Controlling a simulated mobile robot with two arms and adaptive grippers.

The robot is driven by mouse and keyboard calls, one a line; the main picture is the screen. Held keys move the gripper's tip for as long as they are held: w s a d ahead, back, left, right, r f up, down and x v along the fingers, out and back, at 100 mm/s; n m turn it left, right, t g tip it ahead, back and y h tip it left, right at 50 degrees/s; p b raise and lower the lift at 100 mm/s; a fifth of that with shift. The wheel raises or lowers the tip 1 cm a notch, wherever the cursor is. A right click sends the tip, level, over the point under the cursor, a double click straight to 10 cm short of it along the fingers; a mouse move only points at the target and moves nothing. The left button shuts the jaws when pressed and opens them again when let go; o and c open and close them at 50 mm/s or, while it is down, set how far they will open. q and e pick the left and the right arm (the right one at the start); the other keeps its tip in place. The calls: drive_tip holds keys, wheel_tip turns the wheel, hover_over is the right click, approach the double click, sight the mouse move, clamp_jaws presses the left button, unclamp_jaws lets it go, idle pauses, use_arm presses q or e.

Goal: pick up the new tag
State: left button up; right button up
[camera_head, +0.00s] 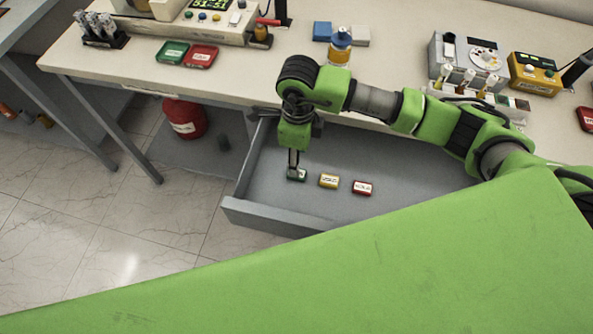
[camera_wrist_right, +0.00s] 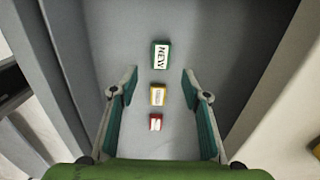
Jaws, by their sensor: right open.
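The new tag is a small green block with a white label reading NEW; it lies on the drawer floor, in the head view (camera_head: 297,175) and in the right wrist view (camera_wrist_right: 161,55). My right gripper (camera_head: 293,158) points down into the drawer just above the tag, partly covering it in the head view. In the right wrist view my right gripper (camera_wrist_right: 160,74) is open, with nothing between its fingertips, and the tag lies beyond them, roughly centred. The exact height gap cannot be told. My left gripper is not in view.
A yellow tag (camera_head: 328,181) and a red tag (camera_head: 362,188) lie in a row beside the green one. The open grey drawer (camera_head: 270,217) has raised walls. The table (camera_head: 240,85) above holds a green tray (camera_head: 172,52), a red tray (camera_head: 201,57) and a bottle (camera_head: 340,47).

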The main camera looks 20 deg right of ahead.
drive_tip(key=shift+f, duration=0.9)
wheel_tip(320, 180, down, 5)
drive_tip(key=shift+d+r+p, duration=0.1)
drive_tip(key=shift+p, duration=0.95)
drive_tip(key=shift+f, duration=0.3)
drive_tip(key=c, duration=0.9)
